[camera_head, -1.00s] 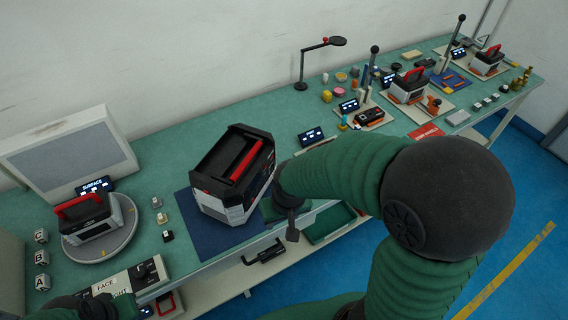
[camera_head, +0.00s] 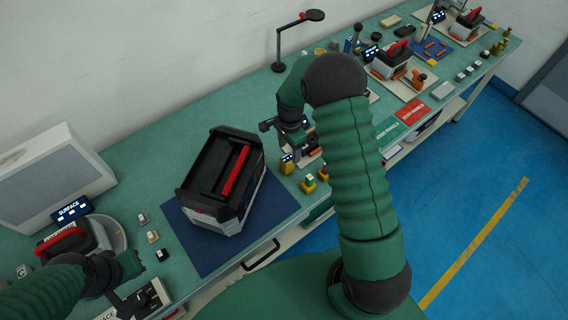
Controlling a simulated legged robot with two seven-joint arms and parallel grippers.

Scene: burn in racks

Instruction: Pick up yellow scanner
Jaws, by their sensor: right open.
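Several small yellow items stand on the bench just right of the blue mat. One yellow block (camera_head: 287,164) is below my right gripper, and two more, a yellow piece (camera_head: 308,184) and a yellow piece with a green top (camera_head: 322,174), stand a little nearer the front edge. They are too small to tell which is the yellow scanner. My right gripper (camera_head: 278,142) is open and empty, just above and behind these items; its arm hides part of the bench. My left gripper (camera_head: 128,272) is low at the left, by the grey turntable; its jaws are unclear.
A large black and white case with a red handle (camera_head: 235,172) stands on the blue mat (camera_head: 200,245). A lamp (camera_head: 279,45) stands behind. Red-handled units (camera_head: 392,62) line the far right. A grey panel (camera_head: 50,180) stands at the left. Bench behind the case is clear.

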